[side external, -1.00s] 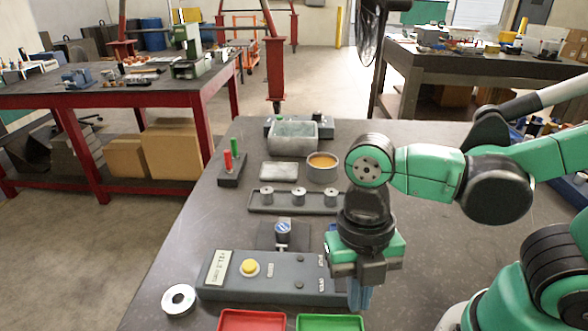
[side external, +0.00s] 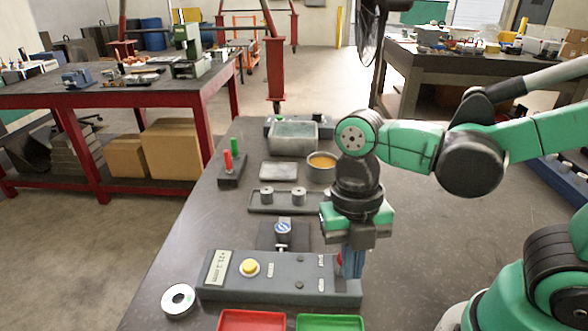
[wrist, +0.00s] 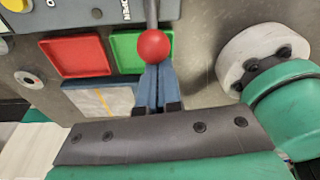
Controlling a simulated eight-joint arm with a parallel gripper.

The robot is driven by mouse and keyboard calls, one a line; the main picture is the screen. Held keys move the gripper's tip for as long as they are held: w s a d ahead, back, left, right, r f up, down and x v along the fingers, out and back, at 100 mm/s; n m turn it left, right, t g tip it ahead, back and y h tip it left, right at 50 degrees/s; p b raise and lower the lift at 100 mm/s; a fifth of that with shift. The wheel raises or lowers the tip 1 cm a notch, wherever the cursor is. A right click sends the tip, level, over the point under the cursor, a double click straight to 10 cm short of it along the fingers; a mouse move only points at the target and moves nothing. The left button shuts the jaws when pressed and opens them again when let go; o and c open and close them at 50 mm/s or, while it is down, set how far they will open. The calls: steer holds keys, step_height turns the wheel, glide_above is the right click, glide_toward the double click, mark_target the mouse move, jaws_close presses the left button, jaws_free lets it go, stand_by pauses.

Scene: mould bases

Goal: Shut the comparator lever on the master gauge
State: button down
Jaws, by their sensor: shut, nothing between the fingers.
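The comparator is a long grey box (side external: 280,283) with a display (side external: 217,267) and a yellow button (side external: 249,267). A blue-topped cylinder (side external: 283,229), apparently the master gauge, stands at the box's far side. The lever's red ball knob (wrist: 153,44) sits on a grey rod in the wrist view. The knob also shows at the box's right end in the side view (side external: 340,259). My gripper (side external: 352,274) has its blue fingers together and empty, right beside the knob. In the wrist view the fingertips (wrist: 157,68) meet the knob's outline; I cannot tell whether they touch.
A red tray (side external: 252,322) and a green tray (side external: 330,323) lie in front of the box. A metal ring (side external: 179,299) lies to its left. Behind are a rack with cylinders (side external: 257,207), an orange-filled bowl (side external: 322,162) and a grey bin (side external: 294,144). The table's left side is mostly clear.

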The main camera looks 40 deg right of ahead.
steer(key=shift+w+d+r, duration=0.15)
steer(key=shift+w+d, duration=0.05)
steer(key=shift+w+d+r, duration=0.3)
steer(key=shift+w+d, duration=0.2)
steer(key=shift+w+d+r, duration=0.2)
steer(key=shift+w+d, duration=0.55)
steer(key=shift+d, duration=0.05)
steer(key=shift+w+d+f, duration=0.2)
steer(key=shift+w+d, duration=1.15)
steer(key=shift+w, duration=0.05)
steer(key=s+a+r, duration=0.3)
steer(key=s, duration=0.1)
steer(key=w+d+r, duration=0.5)
steer(key=w+d, duration=0.1)
steer(key=shift+w, duration=0.4)
